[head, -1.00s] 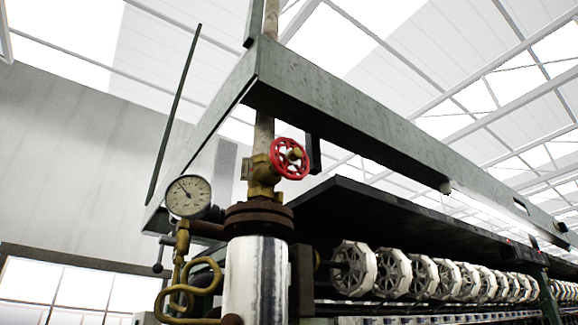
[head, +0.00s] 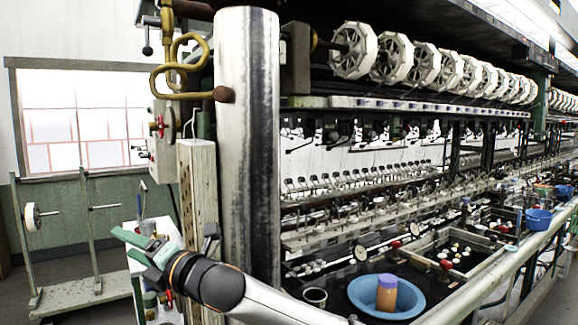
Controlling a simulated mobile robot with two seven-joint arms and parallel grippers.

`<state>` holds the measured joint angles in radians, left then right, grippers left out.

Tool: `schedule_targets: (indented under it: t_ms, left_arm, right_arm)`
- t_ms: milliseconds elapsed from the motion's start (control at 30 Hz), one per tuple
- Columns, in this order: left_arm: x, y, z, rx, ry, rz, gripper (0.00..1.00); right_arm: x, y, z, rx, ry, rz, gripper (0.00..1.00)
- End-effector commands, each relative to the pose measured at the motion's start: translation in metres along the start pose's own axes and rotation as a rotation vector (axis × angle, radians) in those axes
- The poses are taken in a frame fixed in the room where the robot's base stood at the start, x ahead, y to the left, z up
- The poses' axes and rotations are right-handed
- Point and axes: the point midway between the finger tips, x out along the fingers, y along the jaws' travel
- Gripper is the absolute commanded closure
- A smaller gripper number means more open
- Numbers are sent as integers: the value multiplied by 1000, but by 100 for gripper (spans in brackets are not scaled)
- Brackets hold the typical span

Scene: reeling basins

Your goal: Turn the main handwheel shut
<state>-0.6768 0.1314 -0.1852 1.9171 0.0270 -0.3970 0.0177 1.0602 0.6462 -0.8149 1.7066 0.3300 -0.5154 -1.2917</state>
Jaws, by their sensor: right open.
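The large red handwheel from the earlier head view is out of the frame now. The upright steel pipe (head: 248,140) that stood below it fills the left middle, with brass curled tubing (head: 180,62) beside its upper part. My right gripper (head: 128,246) is open, with green fingers pointing left. It is low in front of the pipe's left side, apart from the tubing, and seems empty. My left gripper is not in view.
The reeling machine with white reels (head: 355,50) runs along the right. A blue basin (head: 386,296) with an orange-brown cup stands low in front. A metal stand (head: 90,235) is at the left, under a window (head: 80,120).

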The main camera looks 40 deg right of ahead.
Motion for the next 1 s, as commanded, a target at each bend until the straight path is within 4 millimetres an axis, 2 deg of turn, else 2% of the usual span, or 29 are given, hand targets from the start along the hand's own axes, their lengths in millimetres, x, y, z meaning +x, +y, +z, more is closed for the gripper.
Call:
schedule_targets:
  t_ms: [33, 267, 467, 667, 800, 900, 1000]
  left_arm:
    - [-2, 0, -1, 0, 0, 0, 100]
    - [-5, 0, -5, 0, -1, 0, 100]
    - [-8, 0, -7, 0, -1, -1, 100]
    - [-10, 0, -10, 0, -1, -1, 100]
    - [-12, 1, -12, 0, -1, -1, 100]
    - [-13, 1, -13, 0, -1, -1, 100]
    - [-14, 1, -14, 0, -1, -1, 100]
  right_arm:
    - [0, 26, 23, -87, -28, 23, 38]
    - [-15, 126, 108, -460, -163, 76, 38]
    - [-53, 215, 182, -754, -322, 91, 38]
    - [-115, 300, 251, -1009, -508, 67, 38]
    - [-171, 354, 293, -1154, -645, 31, 38]
    - [-209, 384, 316, -1235, -731, 1, 38]
    - [-241, 404, 332, -1288, -797, -27, 38]
